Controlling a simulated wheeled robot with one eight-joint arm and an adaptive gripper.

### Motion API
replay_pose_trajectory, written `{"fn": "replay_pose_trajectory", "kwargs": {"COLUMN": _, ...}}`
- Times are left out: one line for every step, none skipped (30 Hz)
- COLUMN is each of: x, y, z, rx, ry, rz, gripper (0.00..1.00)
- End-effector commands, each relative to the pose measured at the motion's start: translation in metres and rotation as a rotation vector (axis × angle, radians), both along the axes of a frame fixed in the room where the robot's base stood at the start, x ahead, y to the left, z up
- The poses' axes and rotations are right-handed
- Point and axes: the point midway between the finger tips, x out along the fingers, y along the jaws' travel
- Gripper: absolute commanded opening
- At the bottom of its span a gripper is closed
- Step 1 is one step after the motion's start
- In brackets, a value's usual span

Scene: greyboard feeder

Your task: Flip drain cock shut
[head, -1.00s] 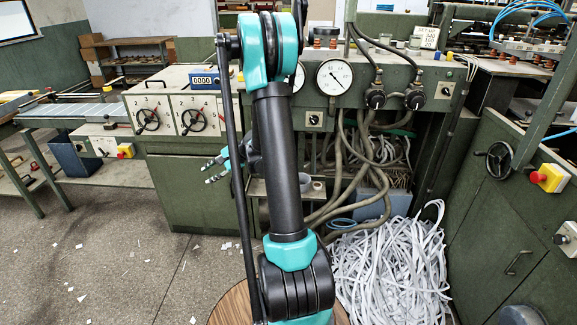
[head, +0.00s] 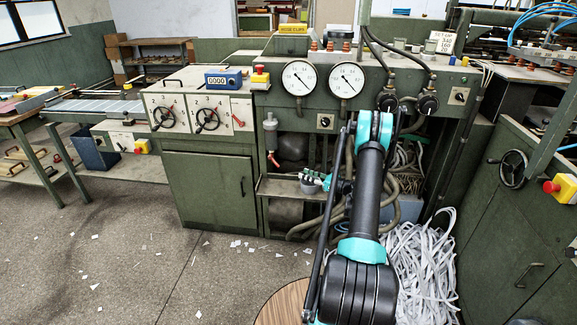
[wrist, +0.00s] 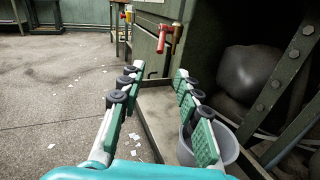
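The drain cock (head: 273,160) has a red lever and hangs below a grey filter bowl (head: 270,124) on the green machine front. In the wrist view the red lever (wrist: 178,40) hangs down at a slight tilt, beyond my fingertips. My gripper (head: 308,180) is to the right of the cock and a little lower in the head view. In the wrist view my gripper (wrist: 158,78) has its two green-padded fingers spread, with nothing between them. The fingers are apart from the lever.
A grey bucket (wrist: 230,150) sits close to the right finger, by a metal tray edge (wrist: 152,125). A dark rounded tank (wrist: 250,72) and a riveted frame (wrist: 290,80) stand to the right. Paper strips (head: 420,265) heap on the floor. Open floor (head: 130,240) lies left.

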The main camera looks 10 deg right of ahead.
Motion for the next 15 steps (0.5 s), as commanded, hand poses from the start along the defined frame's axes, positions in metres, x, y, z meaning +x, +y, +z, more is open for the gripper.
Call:
{"fn": "replay_pose_trajectory", "kwargs": {"x": 0.001, "y": 0.001, "z": -0.001, "rx": 0.006, "ry": 0.001, "rz": 0.000, "gripper": 0.33}}
{"fn": "replay_pose_trajectory", "kwargs": {"x": 0.002, "y": 0.002, "z": -0.001, "rx": 0.008, "ry": 0.001, "rz": 0.001, "gripper": 0.33}}
{"fn": "replay_pose_trajectory", "kwargs": {"x": 0.004, "y": 0.004, "z": -0.001, "rx": 0.008, "ry": 0.002, "rz": 0.001, "gripper": 0.33}}
{"fn": "replay_pose_trajectory", "kwargs": {"x": 0.005, "y": 0.006, "z": -0.001, "rx": 0.008, "ry": 0.002, "rz": 0.001, "gripper": 0.33}}
{"fn": "replay_pose_trajectory", "kwargs": {"x": 0.007, "y": 0.008, "z": -0.001, "rx": 0.008, "ry": 0.002, "rz": 0.001, "gripper": 0.33}}
{"fn": "replay_pose_trajectory", "kwargs": {"x": 0.011, "y": 0.013, "z": -0.001, "rx": 0.008, "ry": 0.001, "rz": 0.002, "gripper": 0.33}}
{"fn": "replay_pose_trajectory", "kwargs": {"x": 0.014, "y": 0.016, "z": -0.001, "rx": 0.008, "ry": 0.001, "rz": 0.002, "gripper": 0.33}}
{"fn": "replay_pose_trajectory", "kwargs": {"x": 0.017, "y": 0.020, "z": -0.001, "rx": 0.007, "ry": 0.002, "rz": 0.003, "gripper": 0.33}}
{"fn": "replay_pose_trajectory", "kwargs": {"x": 0.022, "y": 0.026, "z": -0.001, "rx": 0.007, "ry": 0.002, "rz": 0.003, "gripper": 0.33}}
{"fn": "replay_pose_trajectory", "kwargs": {"x": 0.026, "y": 0.030, "z": -0.001, "rx": 0.007, "ry": 0.002, "rz": 0.003, "gripper": 0.33}}
{"fn": "replay_pose_trajectory", "kwargs": {"x": 0.030, "y": 0.035, "z": -0.001, "rx": 0.007, "ry": 0.002, "rz": 0.003, "gripper": 0.33}}
{"fn": "replay_pose_trajectory", "kwargs": {"x": 0.035, "y": 0.041, "z": -0.001, "rx": 0.006, "ry": 0.001, "rz": 0.003, "gripper": 0.33}}
{"fn": "replay_pose_trajectory", "kwargs": {"x": 0.039, "y": 0.046, "z": -0.001, "rx": 0.006, "ry": 0.001, "rz": 0.003, "gripper": 0.33}}
{"fn": "replay_pose_trajectory", "kwargs": {"x": 0.043, "y": 0.050, "z": -0.001, "rx": 0.006, "ry": 0.001, "rz": 0.003, "gripper": 0.33}}
{"fn": "replay_pose_trajectory", "kwargs": {"x": 0.049, "y": 0.056, "z": -0.001, "rx": 0.006, "ry": 0.001, "rz": 0.003, "gripper": 0.33}}
